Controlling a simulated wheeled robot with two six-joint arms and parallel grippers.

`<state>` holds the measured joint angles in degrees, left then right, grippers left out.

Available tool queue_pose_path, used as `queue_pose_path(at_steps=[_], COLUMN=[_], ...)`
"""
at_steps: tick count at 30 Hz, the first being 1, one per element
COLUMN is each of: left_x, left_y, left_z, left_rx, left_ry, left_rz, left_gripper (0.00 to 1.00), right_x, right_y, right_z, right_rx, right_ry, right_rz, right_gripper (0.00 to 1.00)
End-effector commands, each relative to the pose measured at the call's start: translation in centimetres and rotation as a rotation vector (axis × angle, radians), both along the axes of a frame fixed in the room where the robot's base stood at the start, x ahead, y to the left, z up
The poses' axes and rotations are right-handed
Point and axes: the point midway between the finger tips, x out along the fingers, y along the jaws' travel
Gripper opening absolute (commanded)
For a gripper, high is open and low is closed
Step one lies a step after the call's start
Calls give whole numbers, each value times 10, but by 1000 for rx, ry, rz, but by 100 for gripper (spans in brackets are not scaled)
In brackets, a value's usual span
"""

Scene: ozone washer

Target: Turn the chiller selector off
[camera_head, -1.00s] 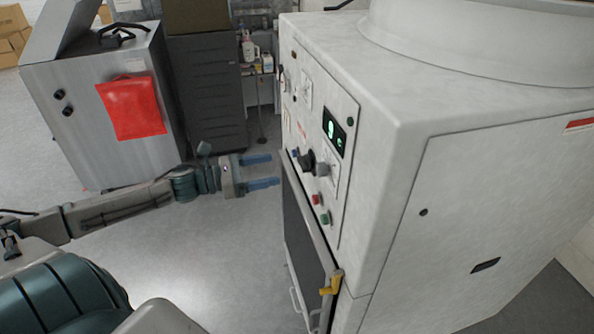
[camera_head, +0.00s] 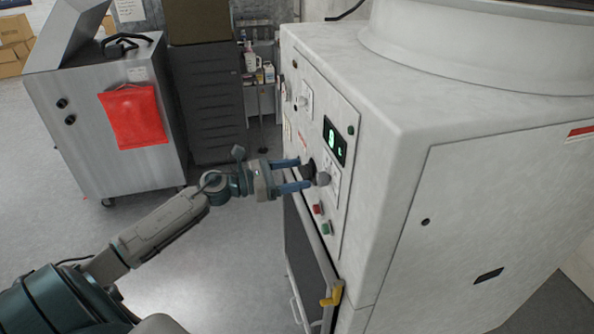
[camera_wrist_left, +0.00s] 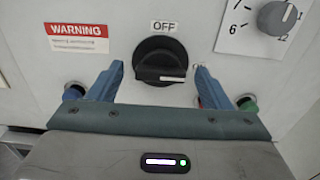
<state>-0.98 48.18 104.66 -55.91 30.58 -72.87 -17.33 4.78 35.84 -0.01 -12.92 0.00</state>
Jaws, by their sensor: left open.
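The chiller selector is a black rotary knob (camera_wrist_left: 160,58) on the white panel in the left wrist view, below an OFF label (camera_wrist_left: 164,27). Its white mark lies roughly level and points to the right, toward a label partly hidden by a finger. In the head view the selector (camera_head: 308,169) shows between the fingertips. My left gripper (camera_head: 302,174) is open, its blue fingers pointing at the panel. In the left wrist view the fingers stand on either side of the knob, with gaps visible. Contact is not clear. My right gripper is not in view.
A grey dial (camera_wrist_left: 277,18) is right of the selector. Red (camera_head: 317,209) and green (camera_head: 326,228) buttons lie below. A display (camera_head: 334,140) is above. A yellow-ended handle bar (camera_head: 331,295) crosses the machine's front.

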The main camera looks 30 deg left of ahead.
Motion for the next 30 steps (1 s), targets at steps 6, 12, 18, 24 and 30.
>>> queue_pose_path(at_steps=[6,12,18,24,30], left_x=[6,7,6,7,7], left_y=[-6,-6,-6,-6,-6], left_z=[0,0,-1,-1,0], left_rx=[0,1,1,1,-20], left_ry=[1,2,2,2,20], left_rz=[-1,0,0,0,0], left_gripper=[72,72,48,27,27], right_x=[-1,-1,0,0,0], right_y=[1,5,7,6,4], right_z=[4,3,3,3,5], right_rx=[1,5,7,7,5], right_ry=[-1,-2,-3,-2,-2], right_rz=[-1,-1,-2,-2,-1], right_gripper=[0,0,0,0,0])
